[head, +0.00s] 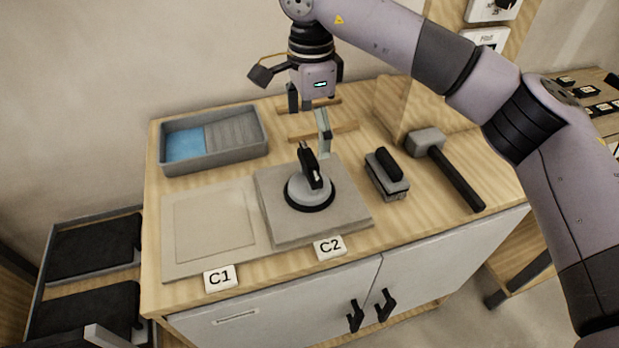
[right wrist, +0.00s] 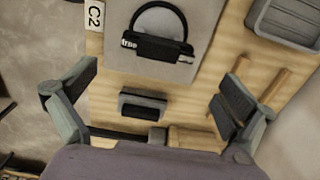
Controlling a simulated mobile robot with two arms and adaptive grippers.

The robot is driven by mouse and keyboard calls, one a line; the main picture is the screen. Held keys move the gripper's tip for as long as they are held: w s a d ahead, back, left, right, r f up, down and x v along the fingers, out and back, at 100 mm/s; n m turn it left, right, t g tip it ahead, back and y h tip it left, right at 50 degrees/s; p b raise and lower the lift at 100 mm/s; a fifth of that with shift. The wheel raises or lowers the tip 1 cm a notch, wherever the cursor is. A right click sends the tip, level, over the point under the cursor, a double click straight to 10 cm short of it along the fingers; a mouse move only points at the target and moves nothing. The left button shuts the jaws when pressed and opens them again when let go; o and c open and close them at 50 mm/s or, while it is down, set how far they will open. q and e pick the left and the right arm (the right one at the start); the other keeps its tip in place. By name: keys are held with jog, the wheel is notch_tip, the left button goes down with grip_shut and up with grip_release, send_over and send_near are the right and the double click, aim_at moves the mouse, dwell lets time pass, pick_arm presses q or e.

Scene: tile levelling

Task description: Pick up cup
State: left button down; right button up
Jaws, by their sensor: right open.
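A suction cup (head: 310,191) with a round grey disc, dark rim and black handle sits on a grey tile (head: 341,213) behind the C2 label. In the right wrist view, its black handle (right wrist: 150,47) is at the top middle. My right gripper (head: 309,112) is above and behind the cup in the head view, apart from it. Its fingers are spread and empty. The open fingers also show at both sides of the right wrist view (right wrist: 150,100). My left gripper is not clearly in view.
A grey tray (head: 213,160) with blue contents is at back left, and a beige tile (head: 214,228) lies behind the C1 label. A brush-like block (head: 387,176) and a mallet (head: 446,168) lie right of the cup. Wooden strips (head: 340,129) lie behind it.

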notch_tip(320, 180, down, 3)
jog(key=shift+w+p, duration=0.15)
jog(key=shift+p, duration=0.15)
jog(key=shift+f, duration=0.5)
jog(key=shift+s+f+p, duration=0.2)
jog(key=shift+f+p, duration=0.1)
jog(key=f+p, duration=0.1)
jog(key=f, duration=0.2)
jog(key=shift+s+a+f+p, duration=0.1)
jog(key=shift+s+f+p, duration=0.1)
jog(key=shift+f+p, duration=0.15)
jog(key=shift+f, duration=0.5)
jog(key=c, duration=1.1)
jog(key=shift+r, duration=0.1)
jog(key=shift+c, duration=0.5)
jog(key=shift+w+r, duration=0.1)
jog(key=shift+r, duration=0.65)
notch_tip(320, 180, up, 18)
jog(key=b, duration=0.3)
pick_arm(q)
jog(key=w+r+p, duration=0.3)
jog(key=r+p, duration=0.3)
jog(key=r, duration=0.1)
jog(key=shift+d+p, duration=0.15)
jog(key=shift+p, duration=0.2)
pick_arm(e)
notch_tip(320, 180, up, 8)
jog(key=f, duration=0.1)
send_over(309, 156)
jog(key=shift+r, duration=0.25)
